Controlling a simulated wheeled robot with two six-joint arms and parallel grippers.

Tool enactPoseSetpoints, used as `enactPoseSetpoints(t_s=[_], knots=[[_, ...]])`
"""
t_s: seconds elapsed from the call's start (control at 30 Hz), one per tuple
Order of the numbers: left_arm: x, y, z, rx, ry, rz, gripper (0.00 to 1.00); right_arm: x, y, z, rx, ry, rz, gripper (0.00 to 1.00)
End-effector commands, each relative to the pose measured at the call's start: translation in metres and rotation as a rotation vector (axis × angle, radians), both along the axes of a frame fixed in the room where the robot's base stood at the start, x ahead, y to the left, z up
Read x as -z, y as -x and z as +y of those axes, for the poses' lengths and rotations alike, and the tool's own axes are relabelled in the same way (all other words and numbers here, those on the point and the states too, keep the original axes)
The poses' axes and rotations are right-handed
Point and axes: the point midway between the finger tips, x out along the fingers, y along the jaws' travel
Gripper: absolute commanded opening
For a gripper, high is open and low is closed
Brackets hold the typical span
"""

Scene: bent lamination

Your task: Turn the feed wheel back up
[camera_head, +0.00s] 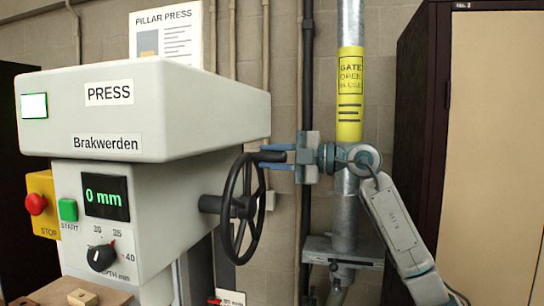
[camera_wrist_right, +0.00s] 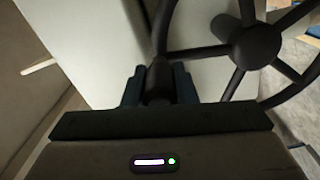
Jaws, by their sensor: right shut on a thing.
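The feed wheel (camera_head: 241,208) is a black spoked handwheel on the right side of the grey press (camera_head: 190,105). My right gripper (camera_head: 268,155) reaches in from the right and is shut on the handle at the top of the wheel's rim. In the right wrist view the blue jaws (camera_wrist_right: 160,85) close on the dark handle, and the wheel's hub (camera_wrist_right: 257,45) and spokes show at upper right. The press display (camera_head: 106,198) reads 0 mm. My left gripper is not in view.
A metal pillar (camera_head: 349,215) with a yellow gate label (camera_head: 350,95) stands just behind my right wrist. A dark cabinet (camera_head: 422,120) is at right. A depth knob (camera_head: 101,257), green start button (camera_head: 68,210) and red stop button (camera_head: 36,204) sit on the press front. A wooden block (camera_head: 82,297) lies at lower left.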

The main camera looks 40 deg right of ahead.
Motion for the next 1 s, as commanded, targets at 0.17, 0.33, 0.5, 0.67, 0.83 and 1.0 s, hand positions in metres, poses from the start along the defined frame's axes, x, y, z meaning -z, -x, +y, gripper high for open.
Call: enactPoseSetpoints(t_s=[0.17, 0.33, 0.5, 0.67, 0.83, 1.0], knots=[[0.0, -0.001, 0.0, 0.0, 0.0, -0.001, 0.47, -0.001, 0.0, -0.001, 0.002, -0.003, -0.001, 0.0], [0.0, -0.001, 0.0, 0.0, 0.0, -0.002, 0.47, -0.001, 0.0, -0.001, 0.002, -0.002, -0.002, 0.39], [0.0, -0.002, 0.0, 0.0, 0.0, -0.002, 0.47, -0.001, 0.0, -0.001, 0.001, -0.001, -0.001, 0.47], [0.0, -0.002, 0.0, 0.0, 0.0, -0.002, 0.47, 0.0, 0.0, -0.001, 0.001, 0.0, -0.001, 0.47], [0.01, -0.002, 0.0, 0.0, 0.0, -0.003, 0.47, 0.003, 0.008, -0.008, 0.004, 0.002, -0.001, 0.47], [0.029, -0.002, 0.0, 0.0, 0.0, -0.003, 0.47, 0.006, 0.028, -0.024, 0.007, 0.004, 0.0, 0.47]])
